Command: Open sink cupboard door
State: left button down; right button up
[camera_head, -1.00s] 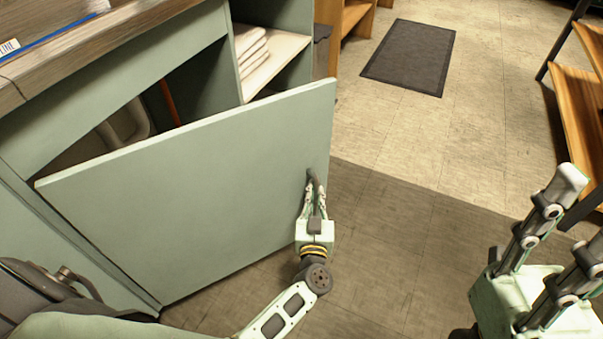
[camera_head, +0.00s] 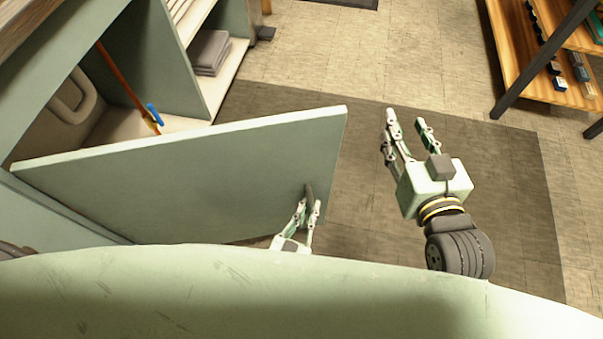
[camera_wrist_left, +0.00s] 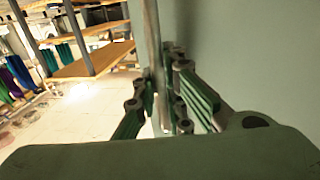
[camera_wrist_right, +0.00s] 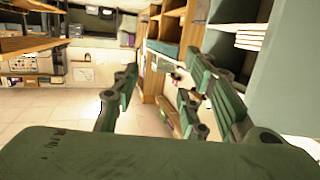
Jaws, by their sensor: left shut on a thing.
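The sink cupboard door (camera_head: 190,185) is a pale green panel that stands well open, swung out from the cupboard on the left of the head view. Its dark handle (camera_head: 309,192) is near the free edge. My left gripper (camera_head: 306,205) is shut on the handle; the left wrist view shows its fingers around the handle bar (camera_wrist_left: 155,60) beside the door face. My right gripper (camera_head: 406,122) is open and empty, to the right of the door's free edge and apart from it.
Inside the cupboard are a grey pipe (camera_head: 75,100) and an orange stick (camera_head: 118,78) with a blue clip. Folded grey cloths (camera_head: 210,52) lie on the open shelf beside it. A wooden rack (camera_head: 525,60) stands at the upper right. The floor between is clear.

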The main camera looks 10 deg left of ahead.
pick_arm(q)
jog(key=s+d+m+g+h+p, duration=0.1)
jog(key=s+m+h, duration=0.2)
jog(key=s, duration=1)
jog(key=shift+s+d+g+h, duration=0.3)
jog(key=shift+g+h, duration=0.1)
jog(key=shift+h, duration=0.3)
pick_arm(e)
jog(key=s+d+f+g+h, duration=0.1)
jog(key=s+f+g, duration=0.3)
jog(key=f, duration=0.4)
jog(key=shift+s+d+g+h, duration=0.3)
jog(key=shift+d+g, duration=0.1)
jog(key=shift+d, duration=0.25)
jog(key=shift+w, duration=0.1)
pick_arm(q)
jog(key=c, duration=2.1)
grip_release()
jog(key=shift+a, duration=0.1)
jog(key=v, duration=1.2)
